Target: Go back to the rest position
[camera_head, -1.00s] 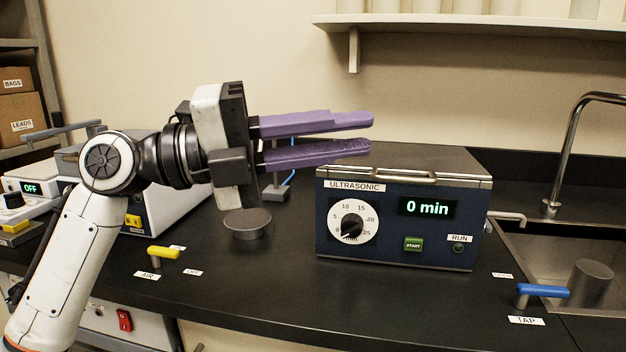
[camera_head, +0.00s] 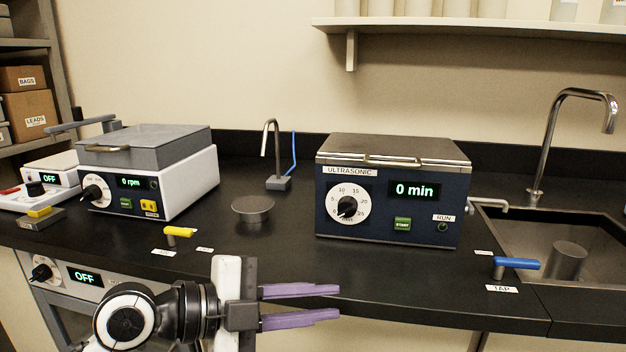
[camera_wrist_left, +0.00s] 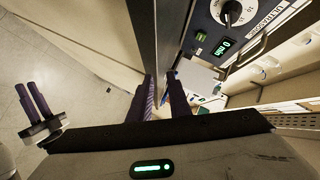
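My left gripper (camera_head: 338,302) is in front of the bench, below the level of its top. Its two purple fingers point right in the head view, with a clear gap and nothing between them. The same fingers show in the left wrist view (camera_wrist_left: 163,95). My right gripper (camera_wrist_left: 35,102) shows only in the left wrist view, at the far left over the floor. Its purple fingers look parted and hold nothing that I can see.
The black bench edge (camera_head: 400,300) runs just beyond the left gripper. On the bench stand the ultrasonic bath (camera_head: 390,190) with its lid shut, a spinner (camera_head: 150,170), a round grey stand (camera_head: 253,209), a yellow lever (camera_head: 180,231) and a blue tap handle (camera_head: 515,263). The sink is right.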

